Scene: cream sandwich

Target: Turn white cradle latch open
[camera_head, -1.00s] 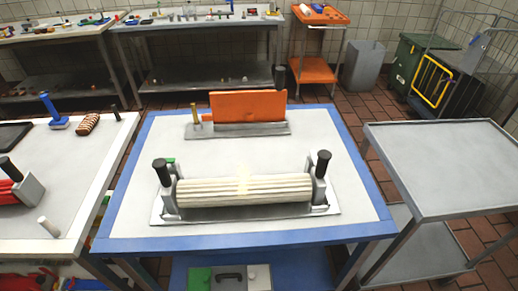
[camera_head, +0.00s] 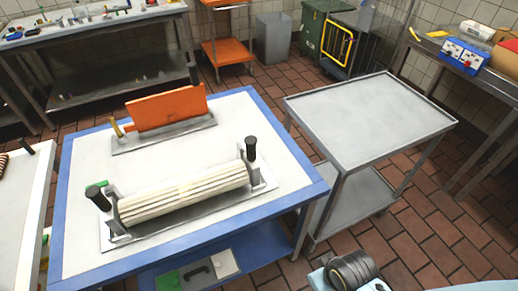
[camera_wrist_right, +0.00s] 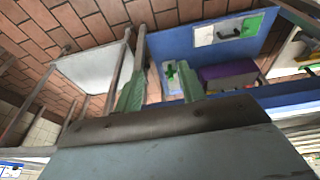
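The white ribbed roller (camera_head: 180,194) lies across a grey metal cradle (camera_head: 262,186) on the blue-edged table. A black-knobbed upright latch (camera_head: 251,150) stands at the cradle's right end. A second black-knobbed latch (camera_head: 99,200) stands at its left end, beside a small green part (camera_head: 97,185). I cannot tell which latch is the task's one, or whether either is open. My right gripper (camera_wrist_right: 160,88) is open, its two green fingers apart with nothing held between them. It is away from the cradle, which I cannot make out in the right wrist view. My left gripper is out of view.
An orange plate (camera_head: 165,107) stands in a grey holder behind the roller. A green and white panel (camera_head: 200,272) lies on the lower shelf. My arm shows at bottom right.

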